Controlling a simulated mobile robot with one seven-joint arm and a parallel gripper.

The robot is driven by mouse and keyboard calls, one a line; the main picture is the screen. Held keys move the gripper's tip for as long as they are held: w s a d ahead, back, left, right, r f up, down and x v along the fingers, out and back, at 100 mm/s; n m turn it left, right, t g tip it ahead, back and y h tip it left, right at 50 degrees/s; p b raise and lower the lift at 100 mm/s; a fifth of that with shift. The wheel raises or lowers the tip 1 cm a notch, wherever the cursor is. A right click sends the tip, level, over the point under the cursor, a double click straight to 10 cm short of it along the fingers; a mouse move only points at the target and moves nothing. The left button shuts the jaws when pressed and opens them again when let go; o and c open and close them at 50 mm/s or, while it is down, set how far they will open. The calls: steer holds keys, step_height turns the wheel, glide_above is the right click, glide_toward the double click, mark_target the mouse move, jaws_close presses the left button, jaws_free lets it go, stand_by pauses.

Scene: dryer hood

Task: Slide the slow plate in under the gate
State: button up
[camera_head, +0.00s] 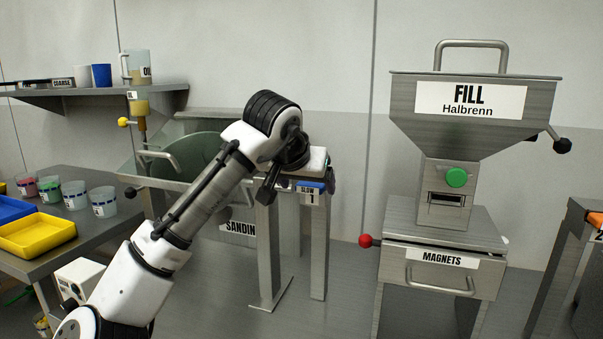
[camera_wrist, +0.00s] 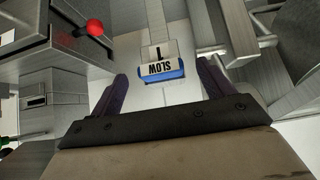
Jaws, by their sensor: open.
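The slow plate (camera_head: 309,193) carries a white "SLOW 1" label and a blue edge, and sits at the small stand in the middle. It also shows in the wrist view (camera_wrist: 162,70), upside down. My gripper (camera_wrist: 163,76) is open, with its fingers on either side of the plate; contact cannot be told. The arm hides part of the plate in the head view. The likely gate is the slot with a green knob (camera_head: 456,177) in the neck under the "FILL" hopper (camera_head: 470,105).
The "MAGNETS" drawer (camera_head: 440,268) with a red ball handle (camera_head: 365,241) stands under the hopper. A sanding machine (camera_head: 185,158) is behind my arm. A yellow tray (camera_head: 38,236) and several cups are on the left table. Open floor lies between stand and hopper.

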steer(key=shift+w+f, duration=0.1)
steer(key=shift+c, duration=0.3)
steer(key=c, duration=1.4)
steer(key=shift+s+a+b, duration=0.25)
steer(key=shift+s+a, duration=0.1)
steer(key=shift+s, duration=0.75)
steer(key=shift+s+a+b, duration=0.3)
steer(key=shift+s+a, duration=0.05)
steer(key=shift+s, duration=0.75)
steer(key=shift+s+a+b, duration=0.25)
steer(key=shift+s+a, duration=0.1)
steer(key=shift+s, duration=0.75)
steer(key=shift+c, duration=0.2)
steer(key=shift+s, duration=0.2)
steer(key=shift+s+a, duration=0.3)
steer(key=shift+s, duration=0.5)
steer(key=shift+s+a, duration=0.25)
steer(key=shift+s, duration=0.5)
steer(key=s+a, duration=0.2)
steer(key=s, duration=0.5)
steer(key=shift+s+a, duration=0.25)
steer(key=shift+s, duration=0.05)
